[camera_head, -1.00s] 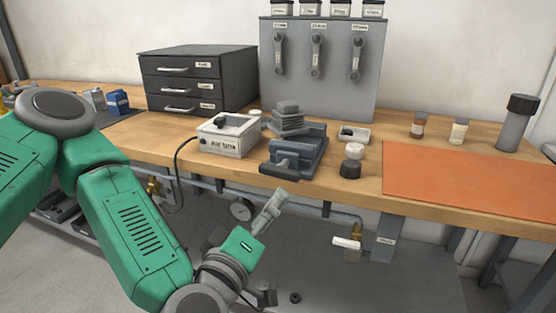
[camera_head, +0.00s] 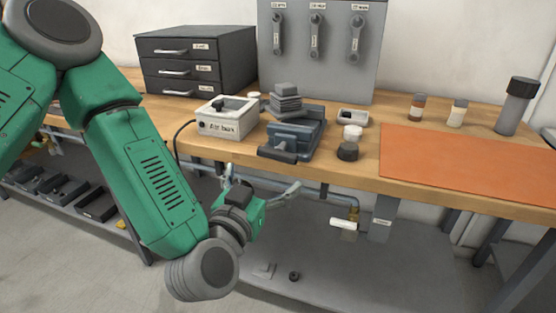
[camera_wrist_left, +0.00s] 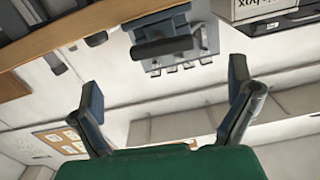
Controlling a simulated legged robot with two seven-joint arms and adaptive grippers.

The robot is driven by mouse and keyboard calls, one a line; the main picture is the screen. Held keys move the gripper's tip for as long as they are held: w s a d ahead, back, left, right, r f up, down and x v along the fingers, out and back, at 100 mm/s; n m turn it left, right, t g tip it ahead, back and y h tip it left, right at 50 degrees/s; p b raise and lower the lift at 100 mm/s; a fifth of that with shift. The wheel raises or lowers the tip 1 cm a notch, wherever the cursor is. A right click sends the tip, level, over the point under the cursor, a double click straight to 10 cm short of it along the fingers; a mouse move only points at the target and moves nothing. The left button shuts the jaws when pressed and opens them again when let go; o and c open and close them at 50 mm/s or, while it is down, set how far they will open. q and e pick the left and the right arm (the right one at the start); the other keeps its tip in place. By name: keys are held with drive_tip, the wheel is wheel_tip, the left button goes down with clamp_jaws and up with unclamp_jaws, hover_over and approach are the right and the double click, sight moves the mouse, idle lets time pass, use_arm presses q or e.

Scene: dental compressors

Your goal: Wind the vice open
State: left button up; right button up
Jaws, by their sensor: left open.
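The blue-grey vice (camera_head: 297,134) sits at the front edge of the wooden bench, with a dark bar (camera_head: 277,155) across its front. In the left wrist view the vice (camera_wrist_left: 172,22) appears upside down, its dark bar (camera_wrist_left: 163,47) between and beyond my fingers. My left gripper (camera_head: 262,183) is just in front of the bench edge, lower than the vice. Its two fingers are spread wide and empty in the wrist view (camera_wrist_left: 162,78), apart from the bar. My right gripper is in neither view.
A white labelled box (camera_head: 228,117) stands left of the vice, and stacked grey plates (camera_head: 286,100) behind it. A dark round piece (camera_head: 348,151) and a small tray (camera_head: 353,117) are to its right. Pipes with a valve (camera_head: 345,222) run under the bench edge (camera_head: 420,187). An orange mat (camera_head: 470,165) lies right.

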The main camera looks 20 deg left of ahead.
sight(276, 158)
use_arm(q)
drive_tip(key=w, duration=0.8)
drive_tip(key=shift+w+b, duration=0.25)
drive_tip(key=shift+b, duration=0.15)
drive_tip(key=shift+d, duration=0.1)
drive_tip(key=c, duration=1.1)
